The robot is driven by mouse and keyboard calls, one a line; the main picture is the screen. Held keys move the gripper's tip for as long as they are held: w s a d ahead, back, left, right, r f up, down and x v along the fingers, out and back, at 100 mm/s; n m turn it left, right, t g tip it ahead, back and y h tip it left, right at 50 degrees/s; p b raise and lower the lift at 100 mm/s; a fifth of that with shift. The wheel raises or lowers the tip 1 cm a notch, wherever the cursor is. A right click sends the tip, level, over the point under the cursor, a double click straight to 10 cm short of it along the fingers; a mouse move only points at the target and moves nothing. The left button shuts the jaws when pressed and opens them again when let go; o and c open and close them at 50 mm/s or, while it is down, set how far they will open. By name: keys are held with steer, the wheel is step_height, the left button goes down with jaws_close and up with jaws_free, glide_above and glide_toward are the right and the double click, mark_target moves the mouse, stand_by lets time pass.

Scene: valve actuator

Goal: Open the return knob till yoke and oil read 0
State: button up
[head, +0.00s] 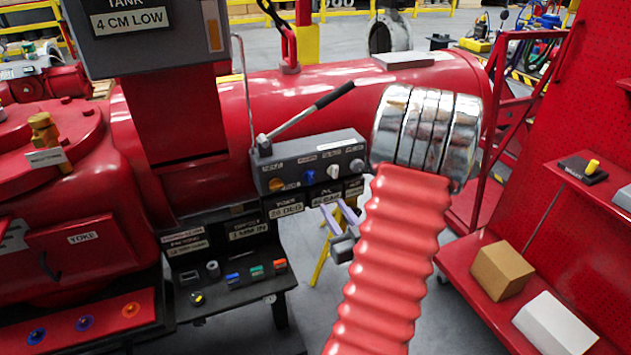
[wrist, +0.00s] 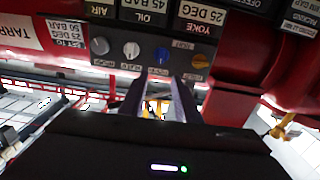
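The grey valve box (head: 310,160) carries a row of orange (head: 276,184), blue (head: 309,177), white (head: 333,171) and grey (head: 356,165) knobs. Their small labels are too blurred to tell which is the return knob. The wrist view shows the row upside down, with the blue knob (wrist: 161,55) just beyond my fingertips. The yoke readout (wrist: 200,15) seems to say 25 DEG and the oil readout (wrist: 149,10) 45 BAR. My gripper (head: 338,212) is below the box, its purple fingers apart with a gap between them (wrist: 158,82). It looks empty and apart from the knobs.
A long lever (head: 310,110) slants up from the top of the box. My ribbed red arm with silver rings fills the right centre of the head view. A red shelf (head: 470,257) with boxes stands at the right. A black bench (head: 230,297) is lower left.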

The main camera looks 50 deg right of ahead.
steer(key=shift+w, duration=0.1)
glide_toward(313, 177)
steer(key=x, duration=0.8)
steer(key=shift+a, duration=0.15)
stand_by(0.3)
steer(key=shift+c, duration=0.6)
jaws_close()
steer(key=shift+d, duration=0.2)
steer(key=shift+a, duration=0.1)
